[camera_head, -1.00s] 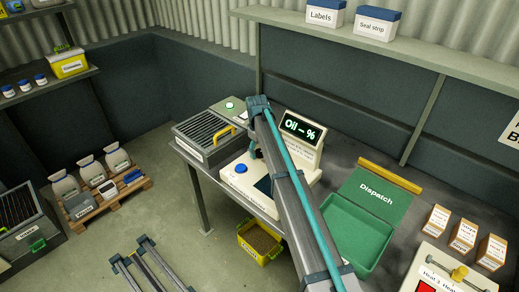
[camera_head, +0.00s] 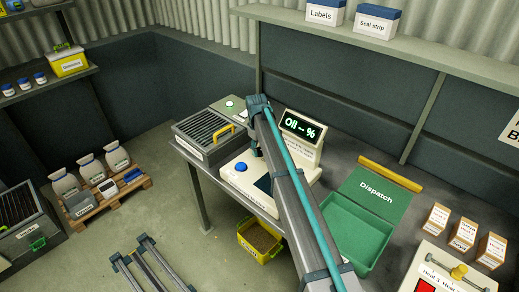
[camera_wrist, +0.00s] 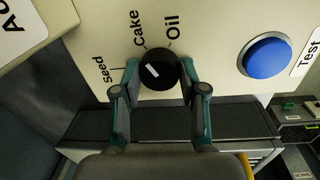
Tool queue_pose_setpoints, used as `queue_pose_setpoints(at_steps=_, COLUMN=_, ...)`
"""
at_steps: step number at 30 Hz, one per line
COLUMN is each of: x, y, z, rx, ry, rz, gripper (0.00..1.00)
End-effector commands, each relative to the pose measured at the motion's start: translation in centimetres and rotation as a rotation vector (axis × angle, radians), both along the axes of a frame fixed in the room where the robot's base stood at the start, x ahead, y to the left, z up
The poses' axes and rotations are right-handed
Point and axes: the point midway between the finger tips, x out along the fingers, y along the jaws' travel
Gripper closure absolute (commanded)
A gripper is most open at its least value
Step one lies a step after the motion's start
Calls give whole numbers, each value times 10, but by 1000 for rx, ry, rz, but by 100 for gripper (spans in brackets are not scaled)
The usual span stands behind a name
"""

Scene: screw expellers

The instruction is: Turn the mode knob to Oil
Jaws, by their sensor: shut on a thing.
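The mode knob (camera_wrist: 160,71) is a round black knob with a white mark on the cream panel in the wrist view. The labels Seed (camera_wrist: 104,70), Cake (camera_wrist: 139,32) and Oil (camera_wrist: 172,31) fan around it. The white mark sits on the knob's left part; which label it points to is hard to tell. My gripper (camera_wrist: 160,68) is shut on the knob, one finger on each side. In the head view, the machine's display (camera_head: 300,127) reads "Oil -- %", and my arm hides the knob.
A blue button (camera_wrist: 268,57) labelled Test is right of the knob in the wrist view. In the head view, a slatted grey box (camera_head: 200,132) stands left of the machine and a green Dispatch tray (camera_head: 345,225) right of it.

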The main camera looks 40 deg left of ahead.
Motion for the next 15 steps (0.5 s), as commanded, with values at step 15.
queue_pose_setpoints(at_steps=15, x=0, y=1, z=-1, rx=0, ry=0, rz=-371, gripper=93)
